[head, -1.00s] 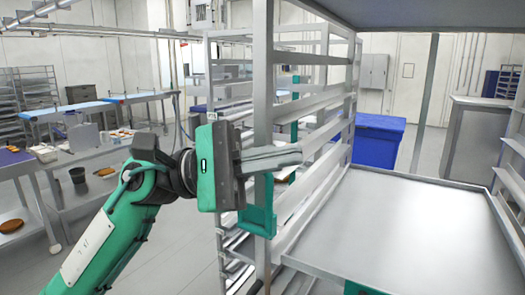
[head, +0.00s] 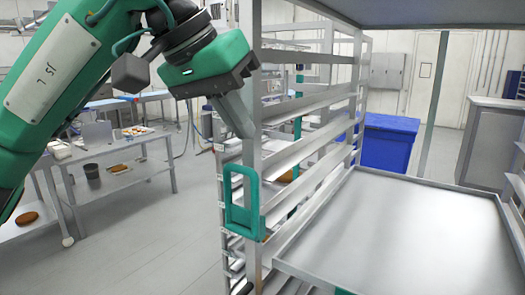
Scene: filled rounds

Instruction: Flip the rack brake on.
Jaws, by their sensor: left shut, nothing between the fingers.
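The metal rack (head: 262,150) stands upright in the middle of the head view, with several slanted shelf rails. A teal loop-shaped handle (head: 233,211) is fixed on its near post; I cannot tell whether this is the rack brake. The foot of the rack is cut off or hidden, and no other brake lever is clear. My left gripper (head: 241,128) is shut and empty, pointing down and to the right beside the near post, above the teal handle and apart from it. My right gripper is not in view.
A metal tray (head: 400,235) on a shelf fills the right front. A blue bin (head: 388,142) stands behind the rack. Tables with trays and food (head: 125,170) are at the left. The grey floor (head: 150,245) left of the rack is clear.

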